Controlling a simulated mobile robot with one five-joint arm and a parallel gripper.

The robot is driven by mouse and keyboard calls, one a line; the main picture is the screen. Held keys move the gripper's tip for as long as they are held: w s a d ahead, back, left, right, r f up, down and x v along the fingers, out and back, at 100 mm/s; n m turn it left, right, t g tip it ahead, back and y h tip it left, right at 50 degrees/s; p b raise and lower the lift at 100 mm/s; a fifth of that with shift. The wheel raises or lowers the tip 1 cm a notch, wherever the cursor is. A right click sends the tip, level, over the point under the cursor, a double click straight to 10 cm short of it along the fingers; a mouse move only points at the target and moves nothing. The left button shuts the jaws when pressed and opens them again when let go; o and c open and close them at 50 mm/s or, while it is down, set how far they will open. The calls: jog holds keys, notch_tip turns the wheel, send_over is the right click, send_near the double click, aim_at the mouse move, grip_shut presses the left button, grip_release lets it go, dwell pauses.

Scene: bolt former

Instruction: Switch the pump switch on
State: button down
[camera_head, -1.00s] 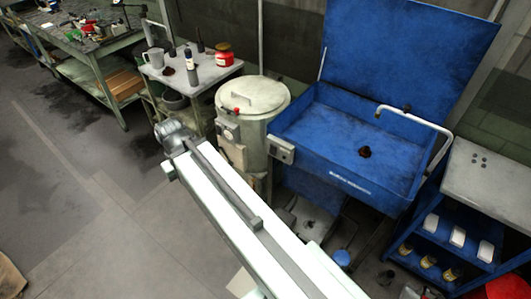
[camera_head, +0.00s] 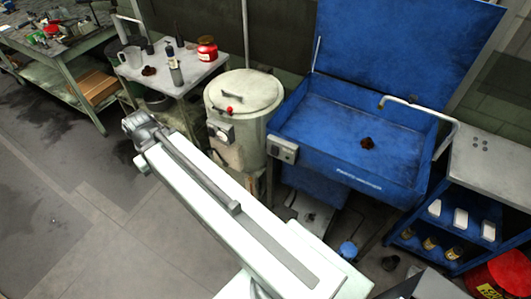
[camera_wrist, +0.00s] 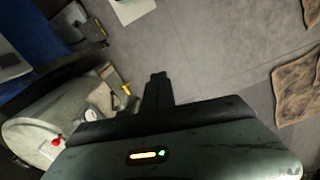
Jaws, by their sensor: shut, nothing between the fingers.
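A blue parts washer (camera_head: 340,133) with its lid raised stands right of the centre in the head view. A small grey switch box (camera_head: 284,151) sits on its front left corner; I take it to hold the pump switch, whose position is too small to tell. The washer's blue side (camera_wrist: 28,40) and what seems to be that box (camera_wrist: 78,24) show at the upper left of the wrist view. My gripper (camera_wrist: 157,78) is shut and empty, pointing over bare floor, apart from the washer. In the head view my arm reaches left past the washer, and the fingers cannot be made out.
A pale drum (camera_head: 243,95) with a red knob and its own control box (camera_head: 221,132) stands left of the washer, close to my arm. A small table (camera_head: 196,75) with bottles is behind. A blue shelf cart (camera_head: 445,235) stands right. Floor at left is clear.

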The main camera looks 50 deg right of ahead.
aim_at(275, 151)
jog(key=s+d+f+m+g+h+b, duration=0.1)
jog(key=d+m+b, duration=0.3)
jog(key=d+m, duration=0.6)
jog(key=s+d+f+m+g+h+b, duration=0.1)
jog(key=s+d+f+m+h+b, duration=0.2)
jog(key=d+m, duration=0.7)
jog(key=s+d+f+m+g+h+b, duration=0.1)
jog(key=s+d+f+m+h+b, duration=0.1)
jog(key=d+m, duration=0.9)
jog(key=s+f+m+b, duration=0.1)
jog(key=s+b, duration=0.1)
jog(key=shift+s+f+b, duration=0.15)
jog(key=shift+f+b, duration=0.05)
jog(key=shift+b, duration=0.1)
jog(key=shift+d, duration=0.1)
jog(key=s+d+f+b, duration=0.1)
jog(key=d+f+b, duration=0.7)
jog(key=d, duration=0.1)
jog(key=shift+s+f+b, duration=0.25)
jog(key=shift+f+b, duration=0.1)
